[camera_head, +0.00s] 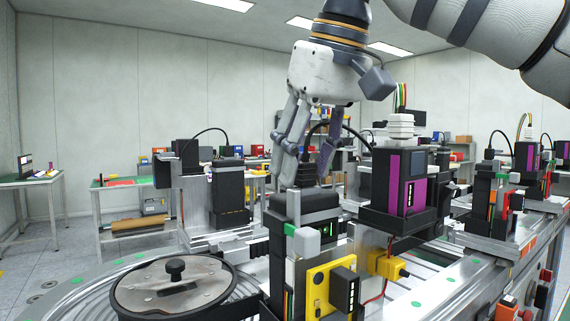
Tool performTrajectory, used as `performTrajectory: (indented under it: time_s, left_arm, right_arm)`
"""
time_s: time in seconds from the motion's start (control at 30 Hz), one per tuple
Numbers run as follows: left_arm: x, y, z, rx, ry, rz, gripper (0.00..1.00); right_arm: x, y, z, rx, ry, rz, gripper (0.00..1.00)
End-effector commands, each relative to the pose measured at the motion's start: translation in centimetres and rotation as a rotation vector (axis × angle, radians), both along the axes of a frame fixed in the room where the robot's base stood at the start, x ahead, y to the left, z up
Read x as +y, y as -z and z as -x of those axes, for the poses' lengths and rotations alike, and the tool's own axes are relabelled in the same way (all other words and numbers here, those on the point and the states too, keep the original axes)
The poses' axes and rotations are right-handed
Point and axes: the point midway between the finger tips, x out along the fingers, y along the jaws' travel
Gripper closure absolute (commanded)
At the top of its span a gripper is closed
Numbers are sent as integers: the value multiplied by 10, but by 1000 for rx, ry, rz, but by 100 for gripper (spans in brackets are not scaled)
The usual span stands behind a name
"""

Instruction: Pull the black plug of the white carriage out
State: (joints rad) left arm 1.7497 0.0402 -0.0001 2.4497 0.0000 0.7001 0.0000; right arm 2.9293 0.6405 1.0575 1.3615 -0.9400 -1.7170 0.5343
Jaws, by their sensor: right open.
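My right gripper (306,168) hangs down from the top centre, its fingers apart. A black plug (306,176) with ribbed sides and a black cable arching to the right is at the fingertips, above a black housing (305,203). One finger comes down at its left and the other toward its right; I cannot tell whether they touch it. Below the housing is a carriage with a white block (306,244) on its front. Whether the plug is seated is partly hidden by the fingers. My left gripper is out of view.
A black and purple unit (400,190) with white discs on top stands close to the right. A black unit (229,195) with a cable stands at left. A round metal lid (150,290) lies front left. A yellow block (325,283) is in front.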

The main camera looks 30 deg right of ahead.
Motion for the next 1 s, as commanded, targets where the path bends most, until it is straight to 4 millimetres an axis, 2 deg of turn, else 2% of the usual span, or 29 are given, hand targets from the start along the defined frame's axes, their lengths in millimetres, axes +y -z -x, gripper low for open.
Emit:
performTrajectory:
  time_s: [0.03,0.3,0.5,0.67,1.0]
  left_arm:
    - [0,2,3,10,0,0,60]
    - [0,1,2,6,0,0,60]
    - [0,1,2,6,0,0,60]
    - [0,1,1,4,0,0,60]
    - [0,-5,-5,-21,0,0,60]
  right_arm:
    - [-1,5,-3,4,0,-1,55]
    - [-1,4,-3,-1,0,0,57]
    - [-1,3,-3,-1,0,0,100]
    - [-1,2,-2,-1,0,0,100]
    - [-1,-12,-2,-3,-1,0,100]
